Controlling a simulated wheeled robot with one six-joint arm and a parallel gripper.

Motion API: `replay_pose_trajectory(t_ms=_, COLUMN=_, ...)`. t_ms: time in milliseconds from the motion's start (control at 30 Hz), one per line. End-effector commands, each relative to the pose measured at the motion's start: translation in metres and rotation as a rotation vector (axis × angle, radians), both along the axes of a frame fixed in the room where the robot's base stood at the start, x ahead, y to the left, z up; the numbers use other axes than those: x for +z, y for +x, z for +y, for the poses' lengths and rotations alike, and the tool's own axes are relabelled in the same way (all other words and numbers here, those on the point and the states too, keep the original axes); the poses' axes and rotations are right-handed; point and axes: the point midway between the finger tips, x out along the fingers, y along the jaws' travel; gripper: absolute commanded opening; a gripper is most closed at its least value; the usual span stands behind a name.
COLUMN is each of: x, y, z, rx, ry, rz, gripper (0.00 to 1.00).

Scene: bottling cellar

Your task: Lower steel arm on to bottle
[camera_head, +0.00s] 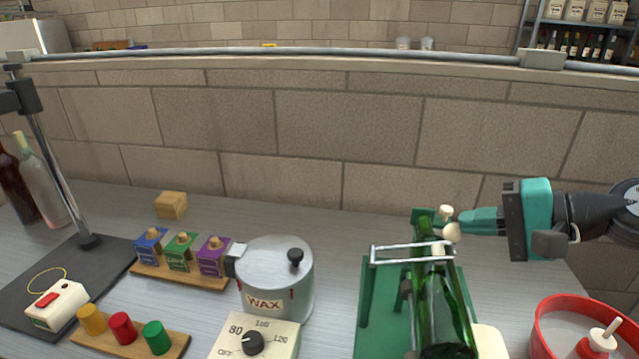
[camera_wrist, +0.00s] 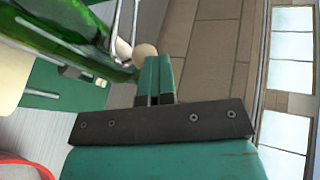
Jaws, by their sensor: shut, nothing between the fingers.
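A dark green bottle (camera_head: 424,300) lies tilted in a green stand (camera_head: 379,290), its neck toward the wall. It also shows in the wrist view (camera_wrist: 65,30). The steel arm (camera_head: 405,260), a thin bent rod frame, crosses over the bottle; in the wrist view its rods (camera_wrist: 136,22) pass beside the bottle. I cannot tell whether it touches the glass. A pale round knob (camera_head: 452,232) is by the steel arm's right end, also in the wrist view (camera_wrist: 145,55). My gripper (camera_head: 464,221) is shut and empty, its fingertips (camera_wrist: 153,62) close beside the knob.
Small boxes (camera_head: 182,250) and coloured corks (camera_head: 122,328) sit farther left. The brick wall (camera_head: 350,135) rises behind.

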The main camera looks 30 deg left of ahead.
Motion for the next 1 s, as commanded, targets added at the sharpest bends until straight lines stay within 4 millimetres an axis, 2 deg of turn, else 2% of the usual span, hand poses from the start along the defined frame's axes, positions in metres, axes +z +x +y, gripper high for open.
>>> replay_pose_trajectory(t_ms=33, x=-0.0436, y=0.0055, z=-0.0142, rx=-0.04, ry=-0.11, rz=0.04, gripper=0.0)
replay_pose_trajectory(t_ms=333, x=-0.0379, y=0.0042, z=-0.0078, rx=-0.032, ry=-0.103, rz=0.031, gripper=0.0)
replay_pose_trajectory(t_ms=1000, x=-0.0345, y=0.0051, z=-0.0093, rx=-0.034, ry=-0.099, rz=0.027, gripper=0.0)
